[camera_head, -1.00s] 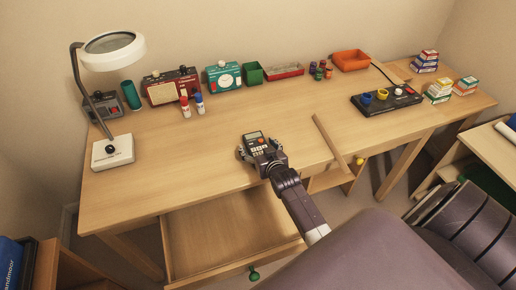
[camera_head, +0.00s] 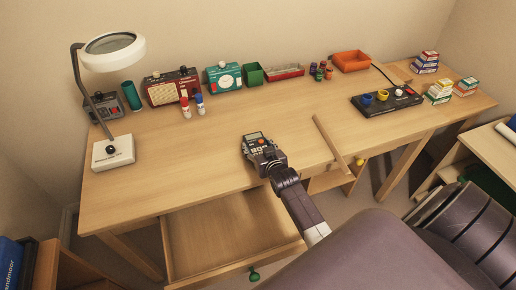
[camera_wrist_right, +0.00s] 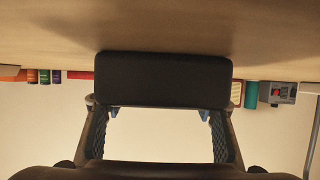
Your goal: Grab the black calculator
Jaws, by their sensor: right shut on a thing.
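The black calculator (camera_head: 256,141) is at the front middle of the desk in the head view, with a small display and orange and pale keys. My right gripper (camera_head: 262,153) is shut on it from the near side. In the right wrist view the calculator (camera_wrist_right: 164,80) shows as a dark block across the far ends of the gripper's two fingers (camera_wrist_right: 160,112), one at each side. Whether it touches the desk is hard to tell. My left gripper is not in view.
The wooden desk (camera_head: 200,155) is clear around the calculator. An open drawer (camera_head: 230,235) juts out below. A wooden strip (camera_head: 329,138) lies to the right. A magnifier lamp (camera_head: 113,152) stands at left; radios, bins and a black control box (camera_head: 387,101) line the back.

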